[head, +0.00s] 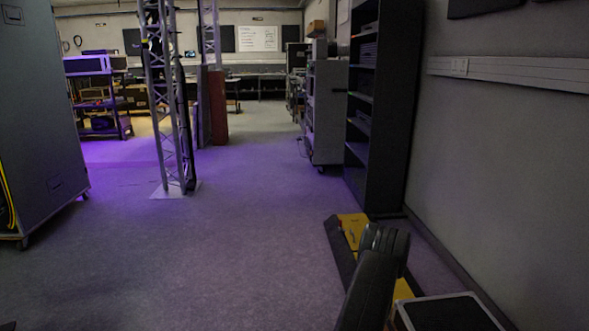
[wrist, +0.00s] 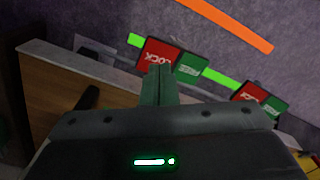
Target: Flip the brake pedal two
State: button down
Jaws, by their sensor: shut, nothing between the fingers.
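In the wrist view my gripper (wrist: 158,72) is shut and empty, its fingertips in front of a pedal with a red LOCK half (wrist: 157,53) and a green FREE half (wrist: 191,65). The fingertips overlap its lower edge; I cannot tell whether they touch it. A second pedal, also red (wrist: 250,90) and green (wrist: 275,106), is at the right. No number is readable, so I cannot tell which is pedal two. The lettering appears upside down. Neither pedal is recognisable in the head view, where my dark arm shows at the lower right.
The wrist view also shows a wooden panel (wrist: 50,95), bright green strips (wrist: 219,78) and an orange strip (wrist: 230,22) on the floor. In the head view a truss tower (head: 166,100), a large grey case (head: 40,120) and a dark shelf (head: 374,105) surround open floor (head: 230,240).

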jog(key=shift+f+b, duration=1.15)
jog(key=shift+f, duration=0.25)
dwell(0.4)
jog(key=shift+r+p, duration=1.75)
jog(key=shift+r, duration=1.8)
jog(key=shift+f, duration=0.2)
notch_tip(320, 180, down, 7)
jog(key=b, duration=0.3)
jog(key=shift+r+b, duration=0.1)
jog(key=shift+b, duration=0.2)
jog(key=shift+r, duration=0.1)
